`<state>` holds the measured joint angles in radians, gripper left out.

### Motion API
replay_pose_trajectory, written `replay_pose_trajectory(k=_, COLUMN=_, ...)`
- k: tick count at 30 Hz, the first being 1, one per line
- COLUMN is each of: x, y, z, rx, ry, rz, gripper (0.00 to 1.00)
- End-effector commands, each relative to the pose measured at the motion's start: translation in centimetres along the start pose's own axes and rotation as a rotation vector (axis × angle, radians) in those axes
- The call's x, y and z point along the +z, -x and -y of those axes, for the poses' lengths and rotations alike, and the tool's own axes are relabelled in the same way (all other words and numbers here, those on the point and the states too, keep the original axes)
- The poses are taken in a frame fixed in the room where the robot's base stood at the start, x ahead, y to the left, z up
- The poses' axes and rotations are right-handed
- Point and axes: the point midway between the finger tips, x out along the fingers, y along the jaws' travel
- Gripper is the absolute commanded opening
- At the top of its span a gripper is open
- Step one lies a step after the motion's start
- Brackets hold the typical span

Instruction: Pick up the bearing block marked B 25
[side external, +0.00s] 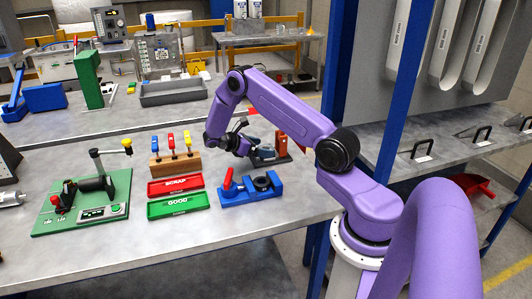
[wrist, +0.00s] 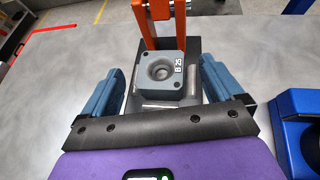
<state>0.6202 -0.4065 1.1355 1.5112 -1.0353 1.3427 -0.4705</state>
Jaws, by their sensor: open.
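The bearing block (wrist: 162,70) is grey and square with a round bore, corner holes and a "B 25" label on its right side in the wrist view. It sits on a dark base (wrist: 192,48) in front of an orange upright frame (wrist: 150,30). My gripper (wrist: 161,82) is open, with one blue-grey finger to the left of the block and one to the right. Visible gaps separate both fingers from it. In the side view my gripper (side external: 246,140) is low beside the dark base (side external: 272,158), and the block is hard to make out there.
A blue fixture (side external: 236,199) with a red lever stands close in front, also at the wrist view's right edge (wrist: 291,128). A green GOOD tray (side external: 178,206), red SCRAP tray (side external: 175,187) and wooden rack (side external: 176,164) stand left. A green board (side external: 92,217) lies farther left.

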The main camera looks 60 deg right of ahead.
Motion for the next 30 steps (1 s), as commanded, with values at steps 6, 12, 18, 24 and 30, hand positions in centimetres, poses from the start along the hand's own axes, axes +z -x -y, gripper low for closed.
replay_pose_trajectory(k=6, x=-0.01, y=-1.21, z=0.03, rx=0.000, ry=0.001, rz=0.000, gripper=0.94)
replay_pose_trajectory(k=12, x=-0.01, y=-1.20, z=0.02, rx=0.000, ry=0.000, rz=0.000, gripper=0.84)
replay_pose_trajectory(k=18, x=0.00, y=-1.20, z=0.04, rx=0.000, ry=0.001, rz=0.000, gripper=0.19)
replay_pose_trajectory(k=24, x=0.07, y=-1.20, z=0.07, rx=-0.002, ry=0.001, rz=0.003, gripper=0.10)
replay_pose_trajectory(k=30, x=0.41, y=-1.07, z=0.10, rx=-0.003, ry=0.002, rz=0.003, gripper=0.10)
